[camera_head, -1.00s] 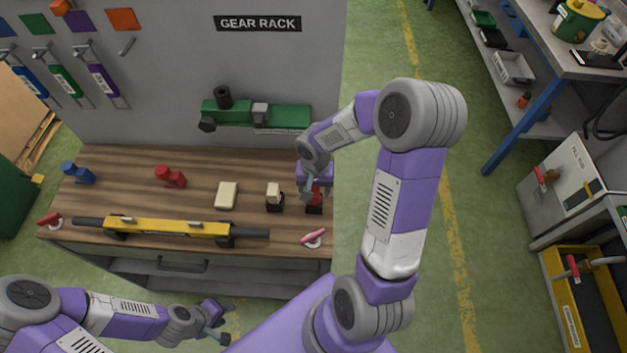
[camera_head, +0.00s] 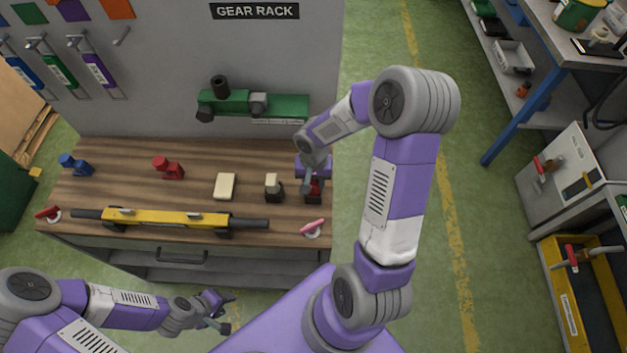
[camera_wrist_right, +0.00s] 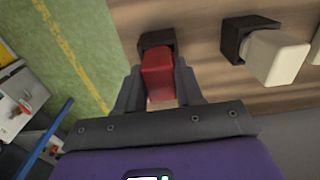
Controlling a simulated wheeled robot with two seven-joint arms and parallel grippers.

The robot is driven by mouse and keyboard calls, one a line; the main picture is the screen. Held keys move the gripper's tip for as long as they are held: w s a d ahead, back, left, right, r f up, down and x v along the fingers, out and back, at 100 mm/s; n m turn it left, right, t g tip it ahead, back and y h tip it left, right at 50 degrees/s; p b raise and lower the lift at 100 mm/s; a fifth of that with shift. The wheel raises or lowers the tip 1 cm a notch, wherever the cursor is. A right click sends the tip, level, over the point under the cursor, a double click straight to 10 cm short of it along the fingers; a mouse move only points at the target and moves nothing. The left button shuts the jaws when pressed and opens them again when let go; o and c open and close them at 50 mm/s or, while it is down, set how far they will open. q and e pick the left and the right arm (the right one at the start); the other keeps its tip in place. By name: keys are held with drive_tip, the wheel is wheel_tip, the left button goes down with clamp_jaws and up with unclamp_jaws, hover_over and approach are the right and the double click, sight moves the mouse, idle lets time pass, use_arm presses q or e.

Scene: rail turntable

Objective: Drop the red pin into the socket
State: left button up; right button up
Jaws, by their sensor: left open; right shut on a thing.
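A blocky red piece, which I take for the red pin (camera_wrist_right: 158,76), is between the fingers of my right gripper (camera_wrist_right: 160,95), which is shut on it. A black square block, which looks like the socket (camera_wrist_right: 155,40), is at its far end. I cannot tell how deep the pin is in it. In the head view the pin (camera_head: 313,184) and my right gripper (camera_head: 310,184) are at the bench's right end, partly hidden by the wrist. My left gripper (camera_head: 220,312) is open and empty in front of the bench.
A cream block (camera_wrist_right: 275,58) in a black holder stands beside the pin. A yellow beam (camera_head: 165,219) lies along the bench front, with a pink handle (camera_head: 313,227) at its right. A red figure (camera_head: 168,168) and a blue one (camera_head: 76,165) stand further left. A green fixture (camera_head: 285,106) is on the back wall.

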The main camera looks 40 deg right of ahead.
clamp_jaws()
drive_tip(key=shift+r, duration=0.1)
drive_tip(key=shift+r+p, duration=0.4)
drive_tip(key=shift+r, duration=0.2)
drive_tip(key=shift+r+p, duration=2.05)
drive_tip(key=shift+r, duration=1)
wheel_tip(320, 180, up, 5)
drive_tip(key=p, duration=0.3)
drive_tip(key=shift+f, duration=0.1)
